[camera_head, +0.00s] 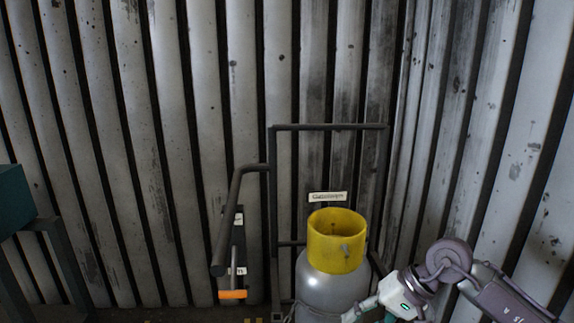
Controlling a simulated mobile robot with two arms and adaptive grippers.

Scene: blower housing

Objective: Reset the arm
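My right arm (448,266) comes in from the lower right, bent, with a grey-purple joint and a white wrist part with a small green light. My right gripper (362,309) shows only in part at the bottom edge, in front of the grey gas cylinder (325,290). Its fingertips are not clearly visible, so I cannot tell whether it is open or shut, or whether it touches the cylinder. My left arm and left gripper are not in view.
The cylinder has a yellow collar (337,240) and stands by a dark metal frame (330,127). Left of it are a thick dark bar (228,220) and an orange handle (232,294). Corrugated metal walls (180,120) close off the back and right. A teal object (15,198) is at far left.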

